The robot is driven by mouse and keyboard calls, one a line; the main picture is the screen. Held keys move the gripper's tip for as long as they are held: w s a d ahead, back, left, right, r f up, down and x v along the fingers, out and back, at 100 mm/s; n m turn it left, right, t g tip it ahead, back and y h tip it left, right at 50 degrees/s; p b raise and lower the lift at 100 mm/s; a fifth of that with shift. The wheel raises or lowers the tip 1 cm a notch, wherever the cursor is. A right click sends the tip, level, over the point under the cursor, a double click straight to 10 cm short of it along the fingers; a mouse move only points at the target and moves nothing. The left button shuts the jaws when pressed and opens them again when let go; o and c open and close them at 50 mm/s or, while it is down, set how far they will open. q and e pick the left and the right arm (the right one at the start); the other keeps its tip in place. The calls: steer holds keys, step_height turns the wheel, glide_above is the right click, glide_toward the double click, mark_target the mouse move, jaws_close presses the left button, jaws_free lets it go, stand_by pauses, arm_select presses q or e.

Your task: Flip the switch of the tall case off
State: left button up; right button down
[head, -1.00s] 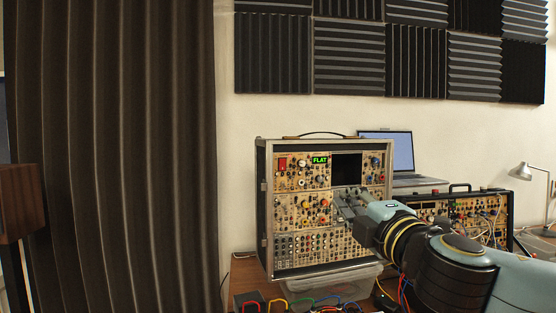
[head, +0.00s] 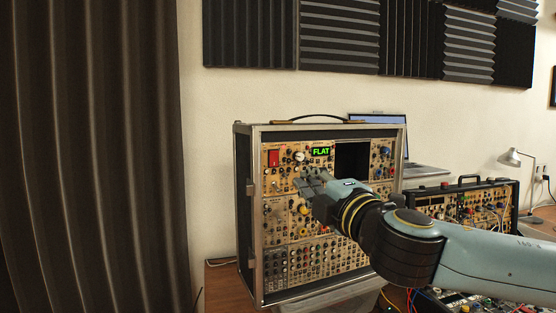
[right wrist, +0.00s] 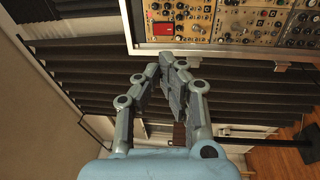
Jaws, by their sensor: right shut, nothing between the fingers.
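The tall case (head: 243,215) stands upright on the table, its tan panel full of knobs and jacks facing me. A red switch (head: 273,158) sits at the panel's upper left, beside a green display reading "FLAT" (head: 321,151). In the right wrist view the red switch (right wrist: 162,29) shows near the top, beyond the fingertips. My right gripper (head: 306,181) is shut and empty, in front of the panel, below and right of the switch in the head view. It looks apart from the switch; its exact gap to the panel is hard to tell. My left gripper is not in view.
A lower case (head: 468,183) with patch cables stands to the right. A laptop (head: 377,131) is behind the tall case, and a desk lamp (head: 512,157) is at the far right. A dark curtain (head: 90,150) hangs at the left. Cables lie at the table front.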

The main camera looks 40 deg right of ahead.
mark_target(275, 157)
steer(key=p+x, duration=0.3)
steer(key=x, duration=1)
steer(key=shift+w, duration=0.15)
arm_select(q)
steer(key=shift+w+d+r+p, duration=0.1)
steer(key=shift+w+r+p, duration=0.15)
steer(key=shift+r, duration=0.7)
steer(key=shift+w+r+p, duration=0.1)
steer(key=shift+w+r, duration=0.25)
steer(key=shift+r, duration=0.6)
arm_select(e)
steer(key=shift+w+d, duration=0.2)
steer(key=shift+w, duration=0.25)
